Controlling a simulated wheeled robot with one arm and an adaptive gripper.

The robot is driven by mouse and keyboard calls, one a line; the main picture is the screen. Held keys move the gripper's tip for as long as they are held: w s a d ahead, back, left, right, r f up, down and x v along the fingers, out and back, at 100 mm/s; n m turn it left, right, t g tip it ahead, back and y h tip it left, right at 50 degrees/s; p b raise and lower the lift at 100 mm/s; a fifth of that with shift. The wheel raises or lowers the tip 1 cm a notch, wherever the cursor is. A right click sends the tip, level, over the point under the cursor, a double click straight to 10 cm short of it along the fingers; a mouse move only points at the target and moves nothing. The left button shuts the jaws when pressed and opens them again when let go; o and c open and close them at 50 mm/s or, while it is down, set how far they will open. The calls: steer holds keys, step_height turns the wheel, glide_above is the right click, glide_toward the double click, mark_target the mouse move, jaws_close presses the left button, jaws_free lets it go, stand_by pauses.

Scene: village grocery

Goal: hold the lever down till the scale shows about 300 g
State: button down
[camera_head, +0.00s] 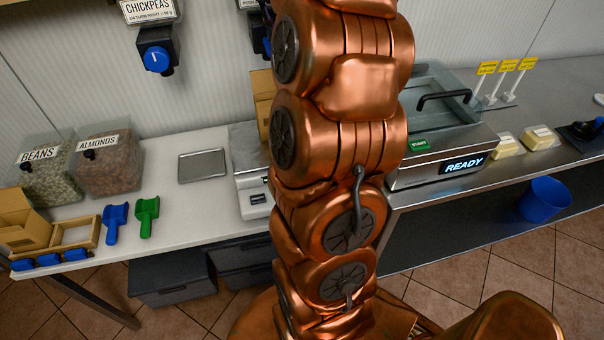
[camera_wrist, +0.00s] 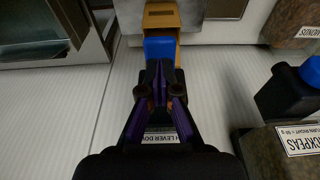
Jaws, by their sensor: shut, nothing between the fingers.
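In the wrist view my gripper (camera_wrist: 160,72) is shut and empty, with its purple fingertips at a blue lever (camera_wrist: 159,47). The fingertips overlap the lever's near edge; I cannot tell whether they touch it. A label partly reading "LEVER DOWN" (camera_wrist: 163,138) shows behind the fingers. A yellow-brown box-like thing (camera_wrist: 162,14) lies just beyond the lever. In the head view the scale (camera_head: 250,180) stands on the white counter, partly hidden by my arm, and its small display (camera_head: 258,198) is too small to read. My arm hides the gripper and lever there.
A chickpeas dispenser (camera_head: 150,12) with a blue knob hangs on the wall; it shows beside the gripper (camera_wrist: 300,140). Bins of beans (camera_head: 45,175) and almonds (camera_head: 108,165), scoops (camera_head: 147,215) and a grey tray (camera_head: 202,165) are left. A machine reading "READY" (camera_head: 465,164) stands right.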

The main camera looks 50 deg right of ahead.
steer(key=shift+f, duration=0.1)
stand_by(0.3)
steer(key=shift+f+b, duration=1.4)
steer(key=shift+f, duration=0.55)
steer(key=shift+r, duration=0.1)
stand_by(0.9)
step_height(320, 180, up, 8)
steer(key=p, duration=0.3)
steer(key=shift+p, duration=0.35)
steer(key=shift+f, duration=0.25)
